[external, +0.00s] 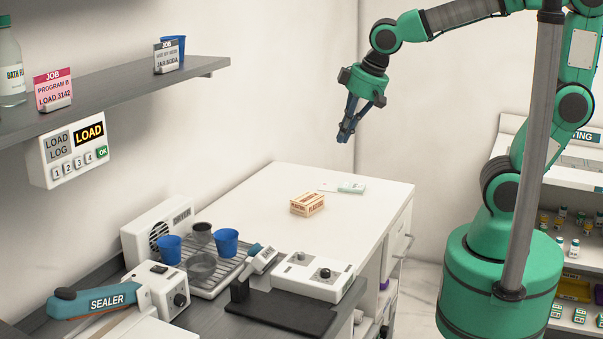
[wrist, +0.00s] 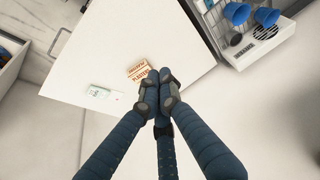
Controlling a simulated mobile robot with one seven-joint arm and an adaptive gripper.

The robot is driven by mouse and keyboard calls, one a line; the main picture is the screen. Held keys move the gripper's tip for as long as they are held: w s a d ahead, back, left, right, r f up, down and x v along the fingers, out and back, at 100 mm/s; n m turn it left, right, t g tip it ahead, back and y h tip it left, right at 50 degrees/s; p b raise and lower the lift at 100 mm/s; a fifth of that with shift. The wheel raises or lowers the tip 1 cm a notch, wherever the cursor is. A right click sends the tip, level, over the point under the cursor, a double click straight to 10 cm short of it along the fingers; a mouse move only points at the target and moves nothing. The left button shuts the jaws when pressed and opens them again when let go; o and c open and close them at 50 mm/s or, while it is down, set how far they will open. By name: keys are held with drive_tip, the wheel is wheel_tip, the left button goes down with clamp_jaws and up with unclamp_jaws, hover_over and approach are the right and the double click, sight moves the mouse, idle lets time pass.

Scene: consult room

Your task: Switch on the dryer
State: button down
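My gripper (external: 345,137) hangs in the air above the far part of the worktop, well away from the dryer. Its fingers meet at the tips in the wrist view (wrist: 158,88), with nothing visible between them.
A white unit with two knobs (external: 313,276) and a sealer (external: 104,302) stand near the rack. A small orange-and-white carton (external: 307,204) lies on the worktop (external: 362,215). A shelf (external: 110,94) and a keypad panel (external: 70,150) are on the wall.

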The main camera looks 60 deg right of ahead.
drive_tip(key=w+a+f+p, duration=0.3)
drive_tip(key=w+a+f, duration=0.2)
drive_tip(key=a, duration=0.4)
drive_tip(key=w+a+f+g+p, duration=0.1)
drive_tip(key=w+a+f+p, duration=0.3)
drive_tip(key=a, duration=0.6)
drive_tip(key=shift+w+a+f, duration=0.25)
drive_tip(key=shift+w+f, duration=0.65)
drive_tip(key=shift+w, duration=0.25)
drive_tip(key=shift+f, duration=0.1)
drive_tip(key=shift+g, duration=0.3)
drive_tip(key=x, duration=0.4)
drive_tip(key=b+x, duration=0.1)
drive_tip(key=x, duration=0.7)
drive_tip(key=shift+s+d+f+b, duration=0.15)
drive_tip(key=shift+s+f+b, duration=0.1)
drive_tip(key=shift+s+b, duration=0.1)
drive_tip(key=shift+s+f, duration=0.1)
drive_tip(key=shift+f, duration=0.55)
drive_tip(key=shift+f, duration=0.1)
